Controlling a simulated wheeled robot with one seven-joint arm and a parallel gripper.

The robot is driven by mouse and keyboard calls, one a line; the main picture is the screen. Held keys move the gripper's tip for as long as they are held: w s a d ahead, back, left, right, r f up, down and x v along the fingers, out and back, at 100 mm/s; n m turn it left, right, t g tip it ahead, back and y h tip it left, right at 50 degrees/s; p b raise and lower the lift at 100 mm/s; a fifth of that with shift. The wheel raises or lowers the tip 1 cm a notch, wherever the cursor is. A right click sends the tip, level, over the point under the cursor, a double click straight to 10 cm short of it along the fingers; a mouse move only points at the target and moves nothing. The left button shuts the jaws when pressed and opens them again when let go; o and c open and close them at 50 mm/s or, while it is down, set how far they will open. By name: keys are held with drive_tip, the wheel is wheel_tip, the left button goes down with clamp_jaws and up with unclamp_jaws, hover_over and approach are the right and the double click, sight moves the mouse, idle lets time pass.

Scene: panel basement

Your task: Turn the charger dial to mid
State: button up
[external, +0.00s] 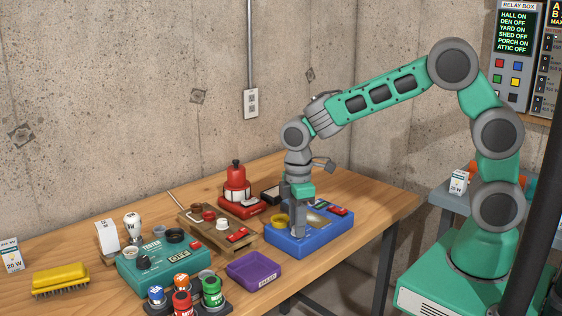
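A blue box-shaped device (287,246) stands on the right part of the workbench. It has a yellow round part (278,220) at its left, a tan area on top and small red panels (336,209) at its right. No label on it is readable, so I cannot tell for sure that it is the charger. My gripper (298,231) points straight down over the top of this device, right of the yellow part. Its fingers look close together, but whether they are shut or hold a dial is hidden. The dial's setting is not visible.
A teal tester (165,272) reading OFF, a purple tray (254,271), a wooden board with knobs (217,230) and a red device (236,190) stand left of the blue device. Several coloured cells (182,301) and a yellow brush (61,280) are further left.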

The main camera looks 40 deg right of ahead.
clamp_jaws()
drive_tip(key=shift+m, duration=0.4)
drive_tip(key=m+b, duration=0.1)
drive_tip(key=m, duration=0.3)
drive_tip(key=shift+m, duration=0.3)
drive_tip(key=m+b, duration=0.1)
drive_tip(key=m, duration=0.4)
drive_tip(key=shift+w, duration=0.1)
drive_tip(key=shift+m, duration=0.3)
drive_tip(key=shift+r, duration=0.1)
drive_tip(key=shift+o, duration=2.4)
unclamp_jaws()
